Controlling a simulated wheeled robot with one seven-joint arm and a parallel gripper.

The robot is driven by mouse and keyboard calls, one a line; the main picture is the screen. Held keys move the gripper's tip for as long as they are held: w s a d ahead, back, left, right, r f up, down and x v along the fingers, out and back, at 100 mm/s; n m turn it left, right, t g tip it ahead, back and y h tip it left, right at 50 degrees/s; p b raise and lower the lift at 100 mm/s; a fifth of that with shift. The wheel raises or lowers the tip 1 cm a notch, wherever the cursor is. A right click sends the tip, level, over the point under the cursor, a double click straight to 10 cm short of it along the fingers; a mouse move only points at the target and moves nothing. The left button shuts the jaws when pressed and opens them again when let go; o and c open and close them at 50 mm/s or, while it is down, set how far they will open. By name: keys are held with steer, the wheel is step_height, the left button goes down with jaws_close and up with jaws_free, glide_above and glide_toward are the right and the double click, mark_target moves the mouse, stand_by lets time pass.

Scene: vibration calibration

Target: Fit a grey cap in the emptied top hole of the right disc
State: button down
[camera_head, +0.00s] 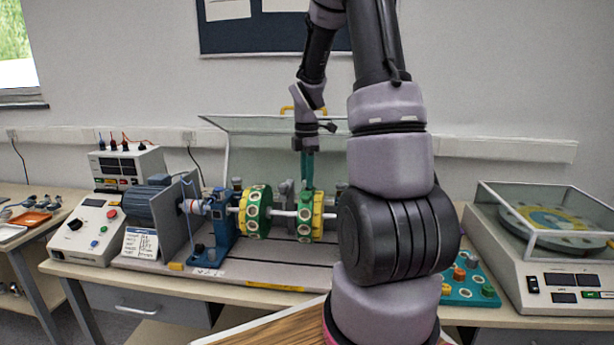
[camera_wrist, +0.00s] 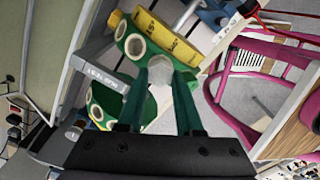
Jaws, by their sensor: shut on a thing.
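The right disc (camera_head: 304,228) is green with a yellow band and light-ringed holes, on a horizontal shaft. My gripper (camera_head: 307,184) points down at its top edge. In the wrist view the green fingers of my gripper (camera_wrist: 165,90) are shut on a pale grey cap (camera_wrist: 160,70). The cap is at the edge of a green disc (camera_wrist: 135,24) with a yellow numbered band, which appears to be the right disc. The cap and fingers hide the hole there, so I cannot tell how deep the cap sits. The left disc (camera_head: 256,212) is on the same shaft.
A blue motor (camera_head: 150,203) and blue bearing stand (camera_head: 213,235) are left of the discs. A raised clear guard (camera_head: 265,125) stands behind. A teal tray (camera_head: 478,285) with coloured pieces and a balance machine (camera_head: 540,285) are at right. My arm hides part of the bench.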

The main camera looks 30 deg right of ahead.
steer(key=shift+f, duration=0.6)
steer(key=shift+c, duration=2.4)
jaws_free()
step_height(320, 180, up, 11)
steer(key=s+a+r+m+t, duration=0.2)
steer(key=s+a+r+m, duration=0.2)
steer(key=s+m, duration=0.2)
steer(key=s+a+r+m+t+y, duration=0.1)
steer(key=s+a+r+m+t, duration=0.1)
steer(key=s+a+r+m, duration=0.2)
steer(key=s+a+r+m+t+y, duration=0.1)
steer(key=s+a+r+m+t, duration=0.2)
steer(key=s+m, duration=0.6)
step_height(320, 180, up, 2)
steer(key=shift+s+a+m, duration=0.3)
steer(key=shift+a+m, duration=0.7)
steer(key=shift+m, duration=0.2)
